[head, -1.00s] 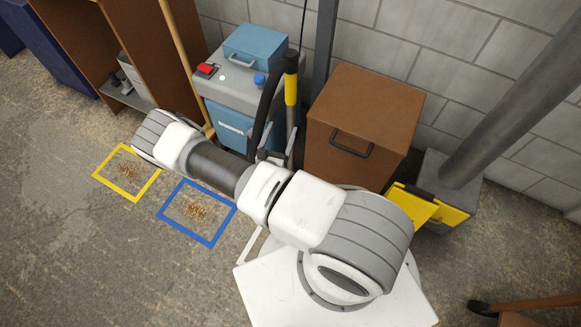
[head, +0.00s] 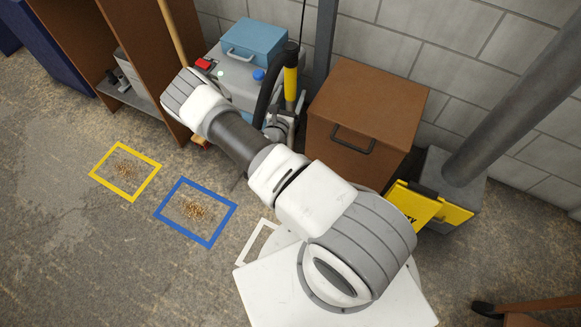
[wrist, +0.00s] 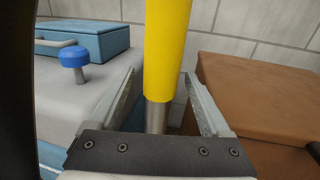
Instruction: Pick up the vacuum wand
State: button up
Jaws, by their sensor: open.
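The vacuum wand (head: 290,84) stands upright beside the grey and blue vacuum machine (head: 236,80). It has a black top, a yellow grip and a metal tube below. In the wrist view the yellow grip of the wand (wrist: 167,50) rises through the middle, with the bare tube under it. My gripper (wrist: 159,76) is open, with one finger on each side of the wand in that view. Gaps show on both sides, and I see no contact. In the head view my arm hides the lower wand and much of the machine.
A brown box (head: 365,120) with a dark handle stands close right of the wand. A black hose (head: 268,88) runs just left of it. A broom handle (head: 174,32) and brown cabinet stand further left. Yellow and blue floor frames (head: 196,212) hold debris.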

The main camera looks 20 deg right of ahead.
grip_shut()
dwell(0.4)
jog(key=shift+r, duration=0.15)
